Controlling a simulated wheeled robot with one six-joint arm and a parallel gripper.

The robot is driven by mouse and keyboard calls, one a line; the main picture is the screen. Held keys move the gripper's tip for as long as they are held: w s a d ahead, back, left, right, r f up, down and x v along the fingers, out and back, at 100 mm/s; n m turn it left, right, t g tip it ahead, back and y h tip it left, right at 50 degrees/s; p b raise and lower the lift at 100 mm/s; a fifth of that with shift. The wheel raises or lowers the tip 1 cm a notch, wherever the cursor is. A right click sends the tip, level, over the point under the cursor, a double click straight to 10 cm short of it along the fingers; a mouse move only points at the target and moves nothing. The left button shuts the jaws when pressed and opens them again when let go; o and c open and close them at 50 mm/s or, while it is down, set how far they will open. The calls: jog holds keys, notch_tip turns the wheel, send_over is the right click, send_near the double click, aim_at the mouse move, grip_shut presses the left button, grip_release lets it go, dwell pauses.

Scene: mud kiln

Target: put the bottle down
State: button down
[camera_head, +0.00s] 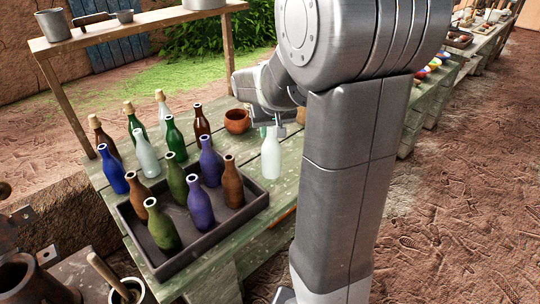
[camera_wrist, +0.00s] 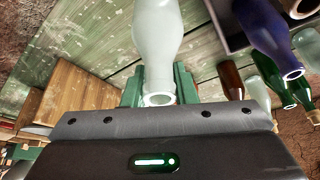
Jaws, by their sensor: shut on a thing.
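A pale frosted bottle (camera_head: 271,158) is upright at the right side of the green plank table (camera_head: 208,107), just right of the dark tray. My gripper (camera_head: 272,126) is shut on the bottle's neck from above. In the wrist view the bottle (camera_wrist: 157,32) runs up from between the green fingers of my gripper (camera_wrist: 158,88), its open mouth towards the camera. Its base is at or very close to the tabletop; I cannot tell whether it touches.
A dark tray (camera_head: 217,236) holds several green, brown and purple bottles. More bottles stand behind it, some corked. A clay pot (camera_head: 237,121) stands behind the held bottle. A raised shelf (camera_head: 140,26) carries metal cups. Some bare planks surround the held bottle.

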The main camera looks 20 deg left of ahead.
aim_at(270, 145)
jog(key=shift+f, duration=3)
jog(key=shift+f, duration=0.2)
jog(key=c, duration=1.2)
grip_release()
jog(key=shift+o, duration=0.2)
jog(key=shift+r, duration=0.1)
jog(key=shift+r, duration=0.4)
jog(key=v, duration=1.1)
jog(key=shift+s+d+r, duration=0.1)
jog(key=shift+s+r, duration=0.05)
jog(key=shift+r, duration=0.05)
